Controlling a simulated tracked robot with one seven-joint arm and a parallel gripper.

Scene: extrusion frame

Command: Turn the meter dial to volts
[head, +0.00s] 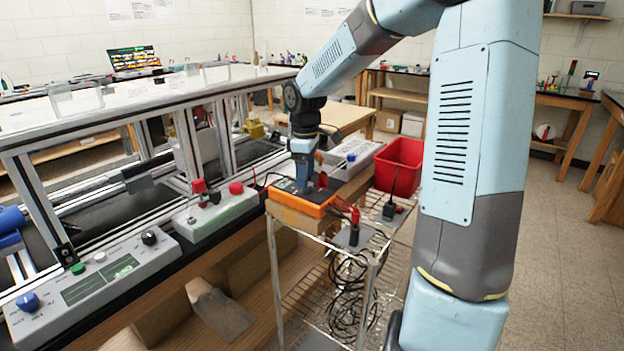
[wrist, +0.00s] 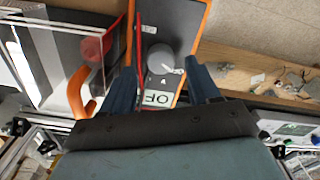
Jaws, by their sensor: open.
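The orange meter (head: 288,214) with a dark face lies on the wire cart in the head view. A pale mark on the dial's edge points to the lower right. My gripper (head: 303,184) is over the meter, pointing down. In the wrist view my gripper (wrist: 162,84) is open, one finger on each side of the dial, with no clear contact. The volts mark cannot be read.
Red leads (head: 345,209) run off the meter's right side, close to my gripper. A red bin (head: 400,165) stands behind on the right. A control box with a red button (head: 212,212) sits to the left. A red lead also crosses the wrist view beside the left finger.

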